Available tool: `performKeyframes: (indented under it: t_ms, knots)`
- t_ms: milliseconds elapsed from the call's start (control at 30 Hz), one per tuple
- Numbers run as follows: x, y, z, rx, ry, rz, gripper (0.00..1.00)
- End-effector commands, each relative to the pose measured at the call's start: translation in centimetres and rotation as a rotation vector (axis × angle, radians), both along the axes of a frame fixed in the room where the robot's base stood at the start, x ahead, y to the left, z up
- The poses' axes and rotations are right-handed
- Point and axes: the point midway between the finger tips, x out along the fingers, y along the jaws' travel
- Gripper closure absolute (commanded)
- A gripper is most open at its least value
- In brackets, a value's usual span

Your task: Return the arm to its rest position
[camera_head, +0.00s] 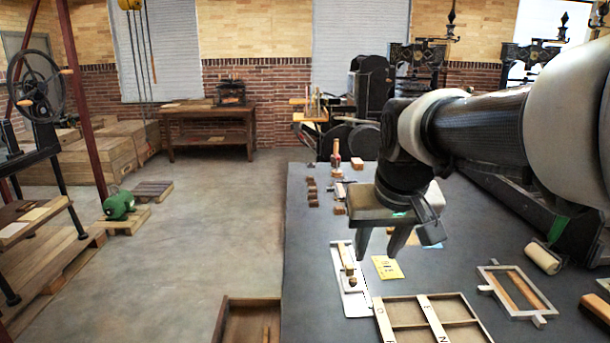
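My arm reaches in from the right edge of the head view, with its gripper (379,250) hanging down over the dark table (305,270). The two fingers are apart with nothing visible between them, so the gripper is open. It is above the area of a white plate with a wooden piece (350,285) and a yellow card (387,267). The fingertips appear clear of these things. My wrist and forearm hide part of the table's back right.
A wooden divided tray (435,318), a light frame (516,292) and a roller (543,257) lie on the table. Small brown blocks (312,191) and a bottle (336,153) stand farther back. Black presses (372,80) stand behind. The floor at left (220,220) is open.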

Motion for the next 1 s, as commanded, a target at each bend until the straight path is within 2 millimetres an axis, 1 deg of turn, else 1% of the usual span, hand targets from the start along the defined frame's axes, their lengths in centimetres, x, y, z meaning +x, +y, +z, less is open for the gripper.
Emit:
performKeyframes:
  t_ms: [33, 100, 200, 300, 500, 533, 567, 600, 667, 767, 1000]
  knots:
    - [-2.5, 0.0, 0.1, 0.001, -0.013, -0.003, 0.64]
    - [-5.2, 0.0, -0.2, 0.001, -0.021, -0.006, 0.64]
    - [-8.4, 0.0, -0.9, 0.005, -0.032, -0.008, 0.64]
    - [-11.0, 0.0, -1.7, 0.010, -0.041, -0.012, 0.64]
    - [-15.3, 0.0, -3.8, 0.020, -0.059, -0.014, 0.64]
    - [-15.6, 0.0, -3.2, 0.022, -0.059, -0.015, 0.64]
    - [-15.3, 0.0, -1.6, 0.021, -0.057, -0.015, 0.64]
    - [-15.3, 0.0, -0.8, 0.021, -0.055, -0.015, 0.64]
    - [-15.3, 0.0, 0.4, 0.021, -0.055, -0.015, 0.64]
    - [-15.2, 0.0, 2.7, 0.021, -0.055, -0.015, 0.64]
    - [-15.2, 0.0, 8.4, 0.020, -0.055, -0.014, 0.64]
